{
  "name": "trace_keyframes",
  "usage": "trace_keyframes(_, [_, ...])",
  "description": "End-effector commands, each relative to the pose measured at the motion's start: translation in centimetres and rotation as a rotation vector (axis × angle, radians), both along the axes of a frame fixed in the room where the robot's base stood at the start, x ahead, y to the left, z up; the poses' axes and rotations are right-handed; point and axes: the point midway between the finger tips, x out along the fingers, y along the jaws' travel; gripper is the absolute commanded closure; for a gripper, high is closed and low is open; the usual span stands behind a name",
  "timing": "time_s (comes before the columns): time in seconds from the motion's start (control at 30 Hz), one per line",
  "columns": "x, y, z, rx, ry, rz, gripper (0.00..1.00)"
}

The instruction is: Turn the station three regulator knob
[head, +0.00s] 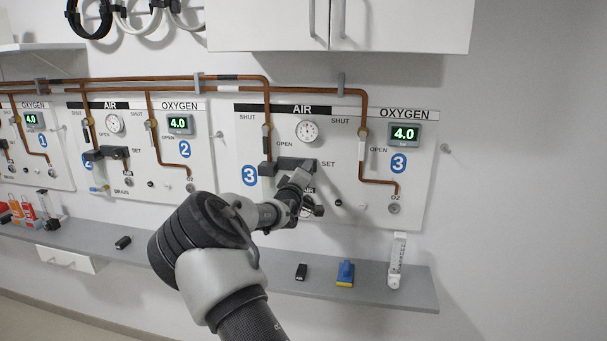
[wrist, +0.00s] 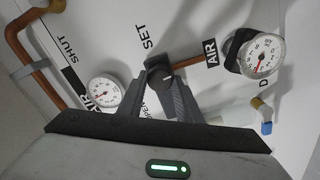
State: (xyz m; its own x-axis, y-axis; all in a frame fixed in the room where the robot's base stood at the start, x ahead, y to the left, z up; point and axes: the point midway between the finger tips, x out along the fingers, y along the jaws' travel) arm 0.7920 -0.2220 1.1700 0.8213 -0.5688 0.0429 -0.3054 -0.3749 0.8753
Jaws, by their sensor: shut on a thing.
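The station three panel (head: 345,205) is on the wall at the right in the head view, with blue "3" badges. Its dark regulator block (head: 292,162) sits under the AIR gauge, beside the SET label. My gripper (head: 302,180) is at the block's front and hides the knob in that view. In the wrist view the round dark regulator knob (wrist: 158,75) with a light pointer mark sits between the two grey fingers of my gripper (wrist: 164,85). The fingers are shut on it, one on each side, near the word SET.
An AIR gauge (wrist: 104,90) and a second gauge (wrist: 262,55) flank the fingers. Copper pipes (head: 270,95) run across the panel. Below, a grey shelf (head: 400,293) holds a flowmeter (head: 397,262), a blue and yellow item (head: 345,274) and a black item (head: 301,272). Cabinets (head: 400,25) hang above.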

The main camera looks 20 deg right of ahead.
Motion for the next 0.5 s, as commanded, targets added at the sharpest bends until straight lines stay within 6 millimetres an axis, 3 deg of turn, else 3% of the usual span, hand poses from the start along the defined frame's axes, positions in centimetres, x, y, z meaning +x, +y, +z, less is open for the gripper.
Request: trace_keyframes(0.5, [-0.03, -0.02, -0.14, -0.056, 0.041, -0.001, 0.91])
